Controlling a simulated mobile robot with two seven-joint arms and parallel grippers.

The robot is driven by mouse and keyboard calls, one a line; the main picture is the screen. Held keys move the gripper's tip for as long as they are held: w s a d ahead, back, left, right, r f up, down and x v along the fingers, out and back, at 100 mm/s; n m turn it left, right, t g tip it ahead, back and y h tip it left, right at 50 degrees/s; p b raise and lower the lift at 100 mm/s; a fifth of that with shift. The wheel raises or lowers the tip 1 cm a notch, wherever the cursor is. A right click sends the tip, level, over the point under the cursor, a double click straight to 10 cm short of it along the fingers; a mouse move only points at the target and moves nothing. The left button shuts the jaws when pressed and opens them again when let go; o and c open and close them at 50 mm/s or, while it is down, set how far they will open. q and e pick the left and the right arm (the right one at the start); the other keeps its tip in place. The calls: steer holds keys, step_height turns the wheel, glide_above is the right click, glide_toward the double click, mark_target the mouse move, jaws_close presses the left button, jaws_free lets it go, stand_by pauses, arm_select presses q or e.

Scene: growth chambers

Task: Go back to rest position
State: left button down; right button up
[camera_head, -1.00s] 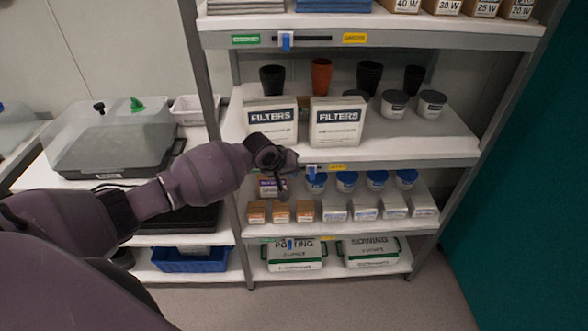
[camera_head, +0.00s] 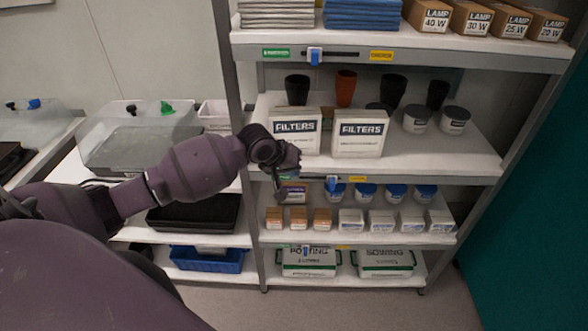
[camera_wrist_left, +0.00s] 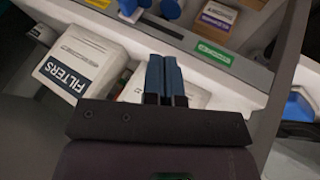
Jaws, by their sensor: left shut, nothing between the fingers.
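My left arm reaches in from the left in the head view. Its gripper (camera_head: 279,178) is in front of the shelf rack's left part, near the edge below the filter boxes. In the left wrist view the two blue fingers (camera_wrist_left: 165,78) are side by side and shut, with nothing between them. A white FILTERS box (camera_wrist_left: 80,62) shows to the left of the fingers there. In the head view the left filter box (camera_head: 296,131) stands just above and behind the gripper. My right gripper is in neither view.
The shelf rack (camera_head: 420,170) holds pots, jars, small boxes and green-edged bins. A clear-lidded propagator (camera_head: 135,138) stands on the bench at the left, with a blue crate (camera_head: 207,259) below. Bare floor (camera_head: 350,305) lies in front of the rack. A teal wall (camera_head: 530,200) is at the right.

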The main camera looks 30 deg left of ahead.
arm_select(q)
step_height(320, 180, up, 4)
steer(key=w+d+m+t, duration=0.2)
steer(key=w+m+t, duration=0.15)
steer(key=m, duration=0.35)
steer(key=s+d+f+m+t+h, duration=0.1)
steer(key=s+d+f+m+t, duration=0.25)
steer(key=s, duration=0.25)
steer(key=s+f+n+y, duration=0.1)
steer(key=s+f, duration=0.4)
steer(key=s, duration=0.3)
steer(key=s+d+f+n+g+y, duration=0.1)
steer(key=s+f+n, duration=0.1)
steer(key=s+f, duration=0.3)
steer(key=s+d+f+n+g+y, duration=0.1)
steer(key=s+f, duration=0.4)
steer(key=s, duration=0.6)
steer(key=shift+s+y, duration=0.3)
steer(key=shift+s, duration=0.05)
steer(key=shift+n, duration=0.25)
